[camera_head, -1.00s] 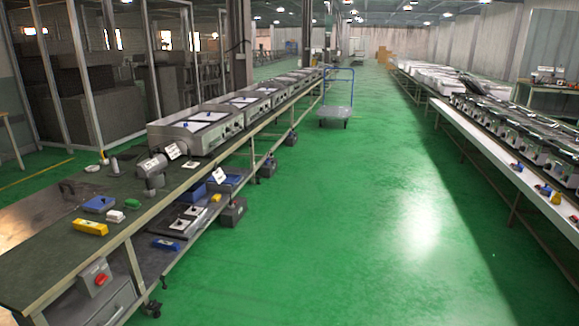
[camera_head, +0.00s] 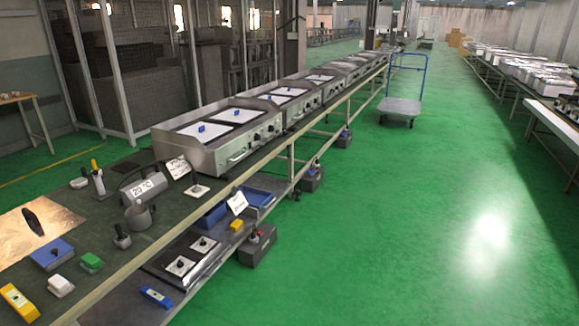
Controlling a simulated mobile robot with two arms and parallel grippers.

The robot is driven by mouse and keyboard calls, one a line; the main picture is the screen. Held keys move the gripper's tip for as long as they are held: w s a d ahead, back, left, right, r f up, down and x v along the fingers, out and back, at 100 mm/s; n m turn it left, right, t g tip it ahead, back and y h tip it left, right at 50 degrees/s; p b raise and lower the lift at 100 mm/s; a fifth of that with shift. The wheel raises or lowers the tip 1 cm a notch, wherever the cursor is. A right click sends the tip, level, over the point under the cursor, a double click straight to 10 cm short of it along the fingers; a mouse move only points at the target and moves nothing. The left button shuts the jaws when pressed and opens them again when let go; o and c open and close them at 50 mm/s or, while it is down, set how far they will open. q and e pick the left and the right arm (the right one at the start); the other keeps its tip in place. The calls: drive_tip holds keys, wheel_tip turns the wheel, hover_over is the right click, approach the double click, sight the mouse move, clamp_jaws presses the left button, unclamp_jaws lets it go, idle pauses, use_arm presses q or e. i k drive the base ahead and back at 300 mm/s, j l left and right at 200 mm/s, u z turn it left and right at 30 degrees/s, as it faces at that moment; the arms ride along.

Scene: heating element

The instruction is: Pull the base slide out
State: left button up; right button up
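I cannot tell which part is the base slide. A steel appliance (camera_head: 222,132) with two white top plates, small blue pieces, front knobs and a handle stands nearest in a row on the long workbench. More steel appliances (camera_head: 312,90) stand behind it. Neither of my grippers is in view.
The near bench holds a grey cylinder marked 20 °C (camera_head: 143,186), a metal cup (camera_head: 139,214), a blue block (camera_head: 52,254) and a yellow block (camera_head: 19,302). A blue-handled cart (camera_head: 400,105) stands on the green floor. The aisle's near part is clear.

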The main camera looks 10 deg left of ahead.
sight(197, 259)
drive_tip(key=i+u, duration=0.15)
drive_tip(key=i, duration=0.5)
drive_tip(key=i+u, duration=0.15)
drive_tip(key=i, duration=0.5)
drive_tip(key=i+l+u, duration=0.15)
drive_tip(key=i, duration=0.5)
